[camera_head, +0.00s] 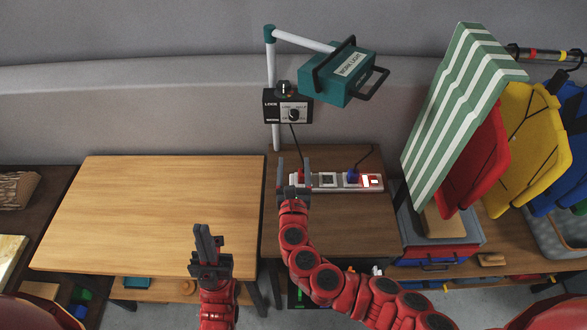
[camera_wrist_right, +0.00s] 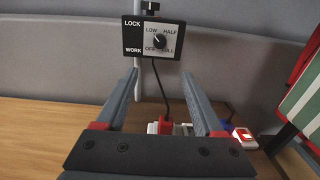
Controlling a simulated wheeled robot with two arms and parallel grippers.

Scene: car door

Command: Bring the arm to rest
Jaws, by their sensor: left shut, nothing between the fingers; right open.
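My right gripper (camera_head: 294,176) is over the dark wooden table, in front of the power strip's left end. In the right wrist view its two fingers (camera_wrist_right: 165,105) stand apart, open and empty. A red plug (camera_wrist_right: 166,127) with a black cord shows between and beyond them; whether they touch it I cannot tell. My left gripper (camera_head: 205,243) is shut and empty over the front right part of the light wooden table, fingers pointing away from me.
The power strip (camera_head: 327,181) has a blue plug and a lit red switch. A control box (camera_head: 288,107) with a dial and a teal work light (camera_head: 338,75) hang on a pole behind. A striped board (camera_head: 462,105) and coloured folding chairs stand right. The light table (camera_head: 150,205) is clear.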

